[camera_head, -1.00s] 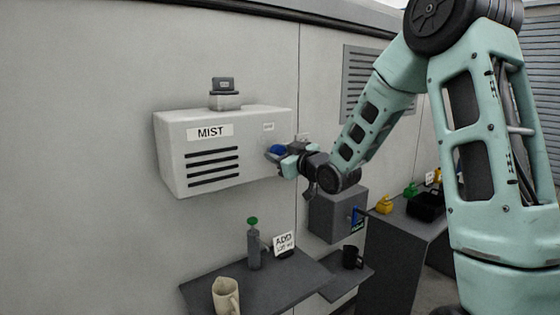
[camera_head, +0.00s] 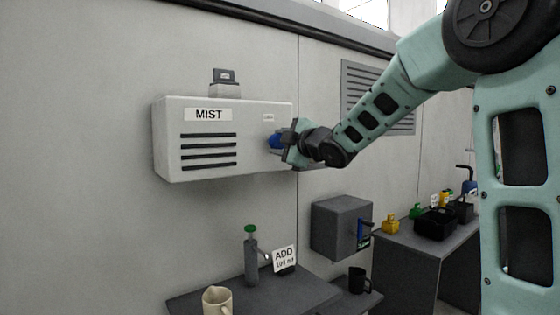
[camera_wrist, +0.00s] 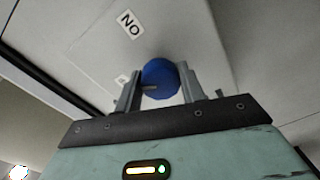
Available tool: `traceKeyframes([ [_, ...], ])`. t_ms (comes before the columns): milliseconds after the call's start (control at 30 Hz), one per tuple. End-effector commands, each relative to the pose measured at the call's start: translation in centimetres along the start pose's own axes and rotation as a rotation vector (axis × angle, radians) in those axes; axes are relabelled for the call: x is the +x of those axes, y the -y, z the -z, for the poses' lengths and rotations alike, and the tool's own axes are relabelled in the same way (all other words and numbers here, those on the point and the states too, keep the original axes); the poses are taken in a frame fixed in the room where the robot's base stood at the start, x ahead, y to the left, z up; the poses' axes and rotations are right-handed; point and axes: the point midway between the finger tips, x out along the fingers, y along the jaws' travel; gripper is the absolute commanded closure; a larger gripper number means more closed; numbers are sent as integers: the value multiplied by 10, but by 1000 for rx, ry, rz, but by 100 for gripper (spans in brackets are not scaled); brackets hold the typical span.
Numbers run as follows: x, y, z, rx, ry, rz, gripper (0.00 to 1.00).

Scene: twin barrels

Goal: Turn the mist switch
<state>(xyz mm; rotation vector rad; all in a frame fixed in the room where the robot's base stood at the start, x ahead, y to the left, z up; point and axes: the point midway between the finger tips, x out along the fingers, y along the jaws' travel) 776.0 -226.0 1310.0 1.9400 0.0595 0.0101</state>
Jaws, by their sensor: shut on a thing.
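The mist box (camera_head: 168,150) is a pale box on the wall with a "MIST" label and dark slots on its front. A blue round knob (camera_head: 274,141), the mist switch, sits at the right of its front face. My gripper (camera_head: 283,142) is at the knob, its fingers on either side of it. In the wrist view, the blue knob (camera_wrist: 160,80) lies between the two fingers of my gripper (camera_wrist: 160,88), shut on it. A label reading "NO" (camera_wrist: 130,23) shows above the knob. The knob's far side is hidden.
A grey box (camera_head: 336,228) with a blue handle hangs to the right. A counter (camera_head: 405,262) holds coloured items.

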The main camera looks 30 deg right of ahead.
Motion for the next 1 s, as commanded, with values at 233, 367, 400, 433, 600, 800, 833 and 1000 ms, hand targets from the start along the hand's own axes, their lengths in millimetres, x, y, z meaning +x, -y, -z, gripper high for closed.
traceKeyframes([
  [233, 0, 6, -2, -225, 6, 0, 83],
  [367, 0, 5, -2, -326, 9, 2, 83],
  [400, 0, 4, -2, -352, 10, 2, 83],
  [433, 0, 4, -2, -372, 10, 2, 83],
  [600, 0, 3, -1, -461, 12, 4, 83],
  [800, 0, 2, -1, -521, 14, 4, 83],
  [833, 0, 2, -1, -526, 14, 4, 83],
  [1000, 0, 1, -1, -542, 15, 5, 83],
])
